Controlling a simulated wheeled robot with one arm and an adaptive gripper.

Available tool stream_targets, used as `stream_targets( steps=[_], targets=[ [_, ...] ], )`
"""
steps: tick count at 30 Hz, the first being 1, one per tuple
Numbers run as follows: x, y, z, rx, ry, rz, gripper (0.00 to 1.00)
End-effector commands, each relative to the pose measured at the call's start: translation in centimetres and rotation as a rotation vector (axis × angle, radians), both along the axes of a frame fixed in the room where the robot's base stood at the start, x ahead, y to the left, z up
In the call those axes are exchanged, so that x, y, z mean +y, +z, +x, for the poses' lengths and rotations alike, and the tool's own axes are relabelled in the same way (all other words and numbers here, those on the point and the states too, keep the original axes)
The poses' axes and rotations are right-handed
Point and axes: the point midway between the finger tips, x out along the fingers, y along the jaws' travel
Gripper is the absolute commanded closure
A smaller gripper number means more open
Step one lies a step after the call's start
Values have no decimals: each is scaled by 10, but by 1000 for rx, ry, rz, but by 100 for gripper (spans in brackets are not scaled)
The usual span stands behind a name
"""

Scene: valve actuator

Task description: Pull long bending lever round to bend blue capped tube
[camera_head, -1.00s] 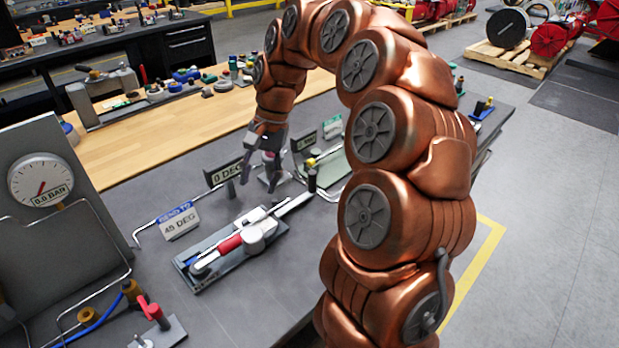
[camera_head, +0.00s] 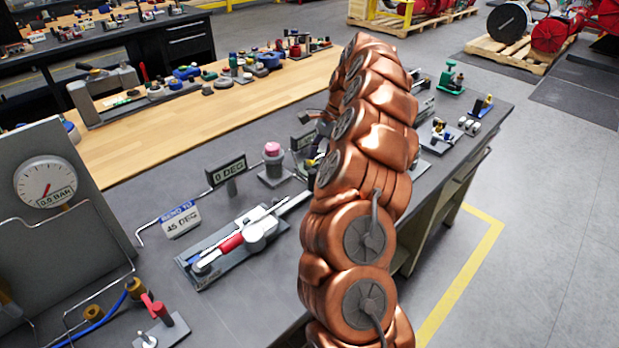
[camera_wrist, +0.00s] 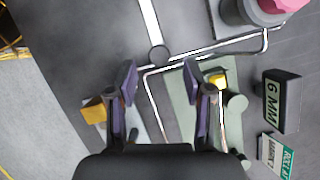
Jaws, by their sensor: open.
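The bending fixture (camera_head: 225,262) sits on the grey bench in the head view, with a red grip (camera_head: 231,243), a white round hub (camera_head: 256,232) and a blue part at its left end. I cannot clearly make out the tube's cap. The long lever (camera_head: 290,203) runs from the hub to the upper right; its outer end is hidden by my arm. In the wrist view the pale lever (camera_wrist: 149,22) ends in a dark round knob (camera_wrist: 158,54). My gripper (camera_wrist: 160,80) is open and empty, the knob just beyond its fingertips, between them.
A pink-topped post (camera_head: 272,160) stands behind the lever; its pink cap also shows in the wrist view (camera_wrist: 284,4). Signs read 0 DEG (camera_head: 226,170) and BEND TO 45 DEG (camera_head: 180,219). Bent thin rods and a 6 MM sign (camera_wrist: 277,102) lie near the fingers.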

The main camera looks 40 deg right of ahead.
Motion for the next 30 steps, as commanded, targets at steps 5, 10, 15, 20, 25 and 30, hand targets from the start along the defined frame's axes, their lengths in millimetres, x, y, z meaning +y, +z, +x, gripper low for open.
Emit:
stream_targets(
  steps=[5,10,15,20,25,30],
  targets=[
    [8,-14,0,2,3,2,49],
    [17,-34,1,2,4,3,49],
    [24,-51,2,3,5,2,49],
    [27,-61,2,1,4,1,49],
    [28,-64,3,1,4,1,49],
    [28,-63,3,0,3,1,49]
  ],
)
